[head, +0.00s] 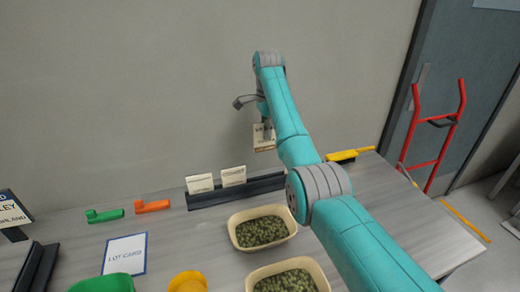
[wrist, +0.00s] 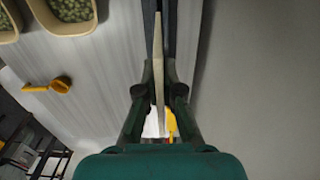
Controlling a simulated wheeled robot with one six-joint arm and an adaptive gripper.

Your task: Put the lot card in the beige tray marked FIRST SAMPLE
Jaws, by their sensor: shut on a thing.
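My gripper (head: 267,127) is shut on a cream card (head: 262,140) and holds it up near the wall, above the dark card rack. In the wrist view the card (wrist: 158,65) shows edge-on between the fingers (wrist: 158,92). Its print is too small to read, so I cannot tell if it is the lot card. Two beige trays of green pellets stand on the table, one behind (head: 291,226) and one in front (head: 251,284). No FIRST SAMPLE marking is readable on either. A white blue-edged sheet marked LOT CARD (head: 125,254) lies left of them.
The dark rack (head: 270,184) holds two cream cards (head: 200,184) (head: 233,176). Green (head: 104,215) and orange (head: 152,206) scoops lie left of it. Yellow (head: 187,282) and green (head: 103,284) items are at the front. A yellow scoop (head: 342,156) lies right of the rack.

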